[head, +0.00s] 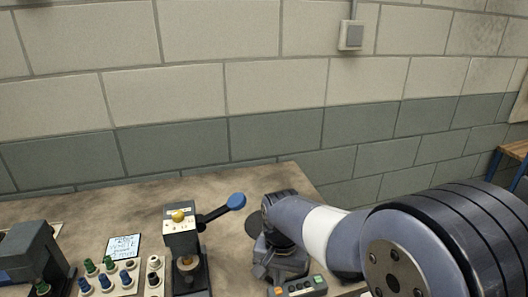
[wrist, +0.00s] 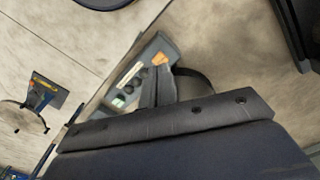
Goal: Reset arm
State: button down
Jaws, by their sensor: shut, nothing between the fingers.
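My arm reaches in from the right in the head view, bent low over the worn bench top (head: 140,205). My gripper (wrist: 158,88) shows in the wrist view with its two fingers together, shut and empty. In the head view the arm's end hangs near the bench's front right, and its fingertips are hard to make out. A grey button box (head: 303,286) with green and orange buttons lies close beside it. The box also shows just past the fingers in the wrist view (wrist: 172,46), partly hidden by them; I cannot tell if they touch it.
A device with a blue-knobbed lever (head: 183,243) stands left of my gripper. Left of it are a button panel (head: 97,284), a written card (head: 123,247) and a dark machine (head: 32,255). A block wall (head: 180,100) rises behind. The bench's back strip is clear.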

aim_at(279, 290)
notch_tip(279, 290, up, 5)
jog(key=p, duration=0.3)
jog(key=shift+r, duration=0.2)
